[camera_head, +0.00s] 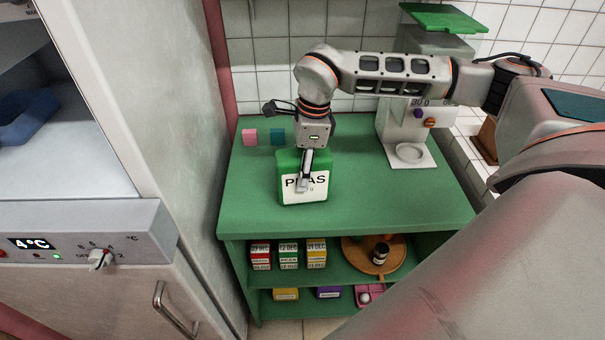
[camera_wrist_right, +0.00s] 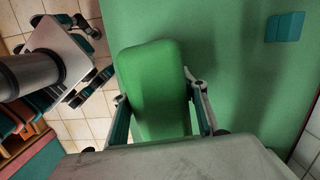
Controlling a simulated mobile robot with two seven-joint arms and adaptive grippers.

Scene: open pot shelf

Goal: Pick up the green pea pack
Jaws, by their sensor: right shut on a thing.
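The green pea pack (camera_head: 304,188) has a white label reading PEAS and is at the middle of the green counter, near its front edge. It looks upright; I cannot tell whether it rests on the counter or is just above it. My right gripper (camera_head: 304,180) comes down on it from above and is shut on it, one finger across the label. In the right wrist view the pack (camera_wrist_right: 152,85) lies between the two fingers of the gripper (camera_wrist_right: 158,105).
The green counter (camera_head: 248,200) also holds a pink block (camera_head: 250,137), a teal block (camera_head: 277,136) and a grey scale-like machine (camera_head: 408,152) at the right. Shelves below hold labelled packs (camera_head: 289,255) and a round wooden tray (camera_head: 352,254). A fridge (camera_head: 75,235) stands at the left.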

